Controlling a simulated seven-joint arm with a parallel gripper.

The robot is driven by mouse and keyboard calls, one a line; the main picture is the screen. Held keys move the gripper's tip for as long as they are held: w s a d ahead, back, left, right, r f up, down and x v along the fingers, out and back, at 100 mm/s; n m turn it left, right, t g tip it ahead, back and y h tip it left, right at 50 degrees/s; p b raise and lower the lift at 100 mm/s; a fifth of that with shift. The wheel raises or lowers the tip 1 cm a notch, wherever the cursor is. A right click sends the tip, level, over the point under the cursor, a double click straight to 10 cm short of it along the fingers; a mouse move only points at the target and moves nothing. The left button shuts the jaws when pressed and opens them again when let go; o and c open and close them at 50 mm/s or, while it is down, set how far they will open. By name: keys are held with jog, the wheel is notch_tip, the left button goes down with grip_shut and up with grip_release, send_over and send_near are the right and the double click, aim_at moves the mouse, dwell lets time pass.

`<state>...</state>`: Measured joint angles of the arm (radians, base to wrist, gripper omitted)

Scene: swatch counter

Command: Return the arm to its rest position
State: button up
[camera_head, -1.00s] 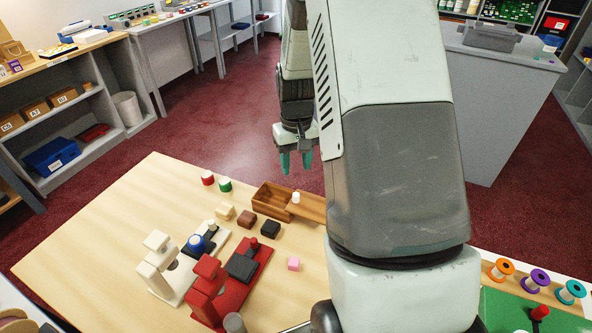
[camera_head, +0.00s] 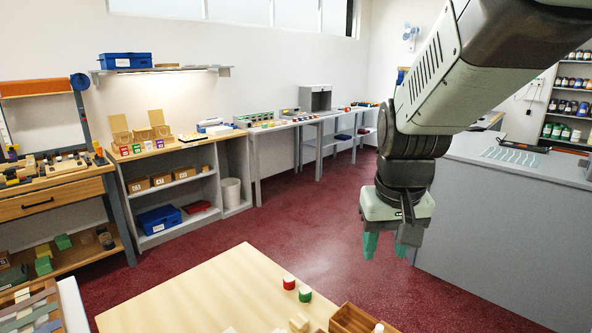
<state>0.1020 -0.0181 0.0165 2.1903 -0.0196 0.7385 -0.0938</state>
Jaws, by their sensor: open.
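My gripper (camera_head: 388,244) has teal fingers that point straight down. The fingers are apart with nothing between them. It hangs in the air at the right of the view, with red floor and the grey counter behind it. It is above and to the right of the wooden table's far edge. My arm comes in from the upper right corner and bends down at the wrist.
The wooden table (camera_head: 213,290) is at the bottom. A red-sided spool (camera_head: 289,282), a green-sided spool (camera_head: 305,294) and a brown wooden box (camera_head: 352,318) stand on it. A grey counter (camera_head: 480,235) is at the right. Shelves (camera_head: 185,221) line the left wall. Red floor lies between.

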jog(key=s+a+r+t, duration=0.1)
jog(key=s+r, duration=0.3)
jog(key=s, duration=0.4)
jog(key=s+a+r+t, duration=0.2)
jog(key=s+a+r, duration=0.1)
jog(key=s, duration=0.5)
jog(key=shift+s+r, duration=0.15)
jog(key=shift+r, duration=0.25)
